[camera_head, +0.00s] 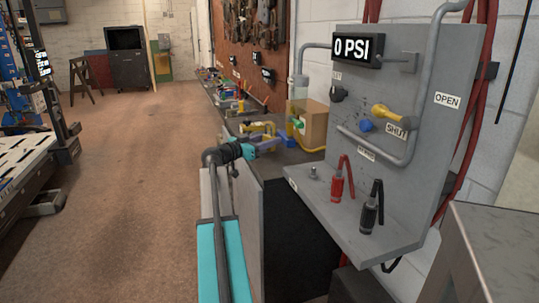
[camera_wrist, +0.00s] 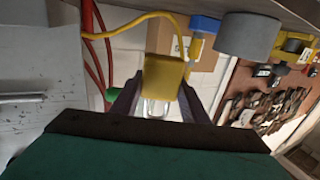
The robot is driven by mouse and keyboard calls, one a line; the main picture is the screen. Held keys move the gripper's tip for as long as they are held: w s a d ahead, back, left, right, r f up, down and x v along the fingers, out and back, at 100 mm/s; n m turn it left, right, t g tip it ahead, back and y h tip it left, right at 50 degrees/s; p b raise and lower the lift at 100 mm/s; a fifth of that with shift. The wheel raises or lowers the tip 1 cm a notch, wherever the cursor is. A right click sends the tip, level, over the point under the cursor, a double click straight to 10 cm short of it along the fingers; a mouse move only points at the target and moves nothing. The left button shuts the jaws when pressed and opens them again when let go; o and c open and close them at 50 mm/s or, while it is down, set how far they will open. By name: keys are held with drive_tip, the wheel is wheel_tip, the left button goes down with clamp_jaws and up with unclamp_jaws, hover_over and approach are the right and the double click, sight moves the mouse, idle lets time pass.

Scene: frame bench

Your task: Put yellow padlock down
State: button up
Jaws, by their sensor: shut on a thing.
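The yellow padlock (camera_wrist: 166,77) sits between the two dark fingers of my gripper (camera_wrist: 162,88) in the wrist view. Its body is a yellow block, and its pale metal shackle (camera_wrist: 155,109) shows on the side towards my palm. My gripper is shut on it. In the head view my gripper (camera_head: 268,144) reaches out over the near part of the workbench, left of the grey panel. I cannot clearly make out the padlock there. How far it is from the bench top is hard to tell.
The grey panel (camera_head: 365,140) has a 0 PSI display (camera_head: 356,49), a yellow valve handle (camera_head: 392,114) and red and black plugs on its ledge. A cardboard box (camera_head: 314,117) with a yellow cable stands behind my gripper. Tools clutter the bench along the pegboard wall (camera_head: 246,45).

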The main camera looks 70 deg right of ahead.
drive_tip(key=shift+f, duration=1.9)
drive_tip(key=shift+f, duration=1.9)
drive_tip(key=shift+f+b, duration=0.15)
drive_tip(key=shift+b, duration=0.2)
drive_tip(key=o, duration=1.2)
drive_tip(key=shift+r+p, duration=0.25)
drive_tip(key=shift+p, duration=0.15)
drive_tip(key=v, duration=1.2)
drive_tip(key=shift+f+b, duration=0.15)
drive_tip(key=shift+b, duration=0.2)
